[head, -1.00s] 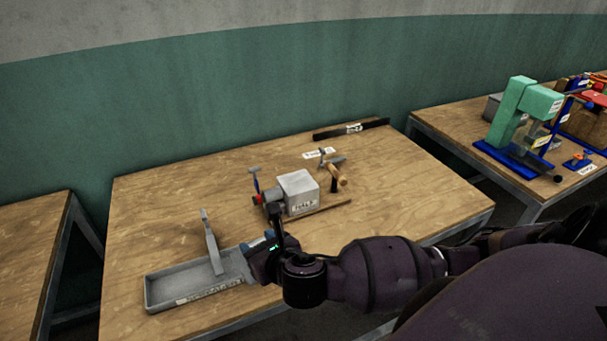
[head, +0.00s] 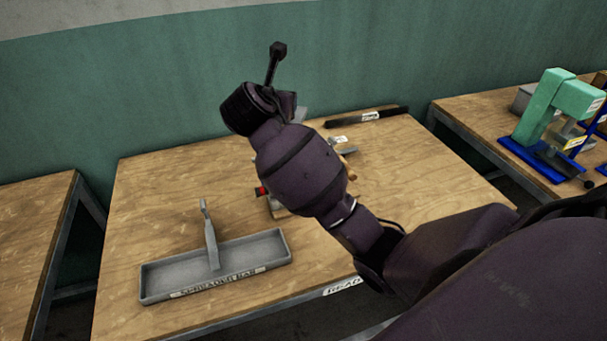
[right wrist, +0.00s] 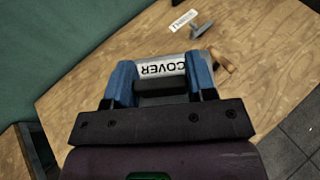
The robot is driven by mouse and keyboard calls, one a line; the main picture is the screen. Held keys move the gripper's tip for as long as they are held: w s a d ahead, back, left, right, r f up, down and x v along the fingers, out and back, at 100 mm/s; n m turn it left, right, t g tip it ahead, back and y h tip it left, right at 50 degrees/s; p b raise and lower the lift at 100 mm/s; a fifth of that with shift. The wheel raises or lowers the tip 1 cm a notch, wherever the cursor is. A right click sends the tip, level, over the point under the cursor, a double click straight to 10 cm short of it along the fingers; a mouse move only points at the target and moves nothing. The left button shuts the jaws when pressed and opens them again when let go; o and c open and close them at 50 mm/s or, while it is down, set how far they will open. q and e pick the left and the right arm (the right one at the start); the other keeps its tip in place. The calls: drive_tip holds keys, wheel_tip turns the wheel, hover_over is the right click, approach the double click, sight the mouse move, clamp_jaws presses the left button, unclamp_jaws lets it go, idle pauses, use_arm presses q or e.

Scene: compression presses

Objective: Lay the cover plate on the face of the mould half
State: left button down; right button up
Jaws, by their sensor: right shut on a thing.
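In the right wrist view my right gripper (right wrist: 161,82) is shut on the cover plate (right wrist: 163,69), its blue fingers at the two ends. The plate shows a white label reading COVER, upside down. In the head view my right arm is raised over the table and its gripper is hidden behind its own links. A small light grey piece (head: 301,115) shows beside the wrist, possibly the plate. The grey block that stood mid-table, likely the mould half, is now hidden behind my arm. My left gripper is not in view.
A grey tray (head: 165,281) with an upright grey piece (head: 209,236) stands at the front left of the wooden table (head: 140,215). A black bar (head: 366,117) lies at the back. A wooden-handled tool (right wrist: 221,60) lies beyond the plate. A green press (head: 553,105) stands on the right table.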

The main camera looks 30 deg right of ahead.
drive_tip(key=d+m+g+h, duration=0.1)
drive_tip(key=m+g, duration=0.1)
drive_tip(key=d+r+m+g+h, duration=0.1)
drive_tip(key=d+m+g, duration=0.1)
drive_tip(key=shift+d+h, duration=0.25)
drive_tip(key=shift+h, duration=0.05)
drive_tip(key=shift+s+d+f+m+g, duration=0.2)
drive_tip(key=shift+f+m+g, duration=0.1)
drive_tip(key=shift+m+g, duration=0.35)
drive_tip(key=shift+s+f+m+g+h, duration=0.3)
drive_tip(key=shift+f+m+g, duration=0.15)
drive_tip(key=shift+g, duration=0.1)
drive_tip(key=shift+a+f+g, duration=0.1)
drive_tip(key=shift+f+g, duration=0.15)
drive_tip(key=shift+g, duration=0.05)
wheel_tip(320, 180, down, 15)
drive_tip(key=shift+b, duration=0.5)
drive_tip(key=shift+f, duration=2.4)
drive_tip(key=shift+f, duration=0.1)
